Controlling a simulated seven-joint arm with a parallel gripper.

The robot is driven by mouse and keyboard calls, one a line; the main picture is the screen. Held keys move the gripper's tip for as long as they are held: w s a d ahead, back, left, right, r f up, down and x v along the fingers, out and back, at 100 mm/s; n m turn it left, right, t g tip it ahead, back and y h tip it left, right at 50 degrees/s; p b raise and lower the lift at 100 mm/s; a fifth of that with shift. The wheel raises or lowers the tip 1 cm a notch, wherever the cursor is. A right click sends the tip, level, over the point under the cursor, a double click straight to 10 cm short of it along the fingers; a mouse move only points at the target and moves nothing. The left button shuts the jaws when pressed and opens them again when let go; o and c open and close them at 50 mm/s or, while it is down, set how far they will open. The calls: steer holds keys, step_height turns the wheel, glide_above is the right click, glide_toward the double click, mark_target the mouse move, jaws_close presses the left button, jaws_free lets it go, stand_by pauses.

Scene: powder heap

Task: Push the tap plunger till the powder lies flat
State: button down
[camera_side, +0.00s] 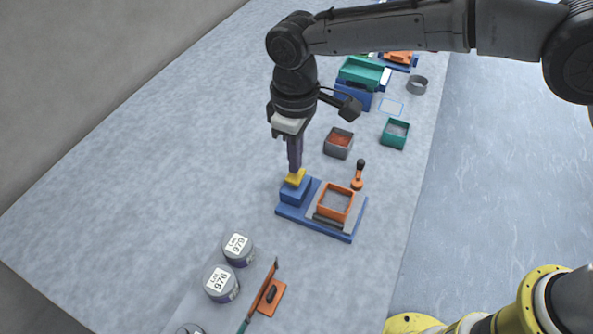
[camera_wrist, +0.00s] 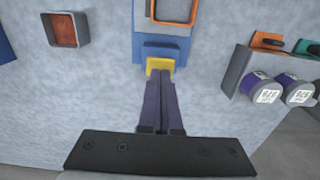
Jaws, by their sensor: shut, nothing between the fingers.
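The yellow tap plunger (camera_side: 295,177) sits on the blue block (camera_side: 294,192) at the left end of the blue base (camera_side: 323,229). My gripper (camera_side: 294,169) points down with its purple fingers together, and its tips are at the plunger; contact cannot be told for certain. In the wrist view the closed fingertips (camera_wrist: 159,78) overlap the yellow plunger (camera_wrist: 160,64). An orange square frame (camera_side: 335,202) stands on the base to the right of the plunger. It also shows partly at the top edge of the wrist view (camera_wrist: 174,22). The powder surface inside it is not clear.
A grey box with reddish-brown contents (camera_side: 339,142) and an orange-handled tool (camera_side: 359,175) stand behind the base. A teal open box (camera_side: 395,133) is further back. Labelled jars (camera_side: 238,250) and an orange scraper (camera_side: 270,297) lie in front. The table left of the base is clear.

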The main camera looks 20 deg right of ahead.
steer(key=shift+f, duration=0.55)
steer(key=shift+f, duration=0.95)
steer(key=shift+r, duration=1.5)
step_height(320, 180, up, 6)
stand_by(0.4)
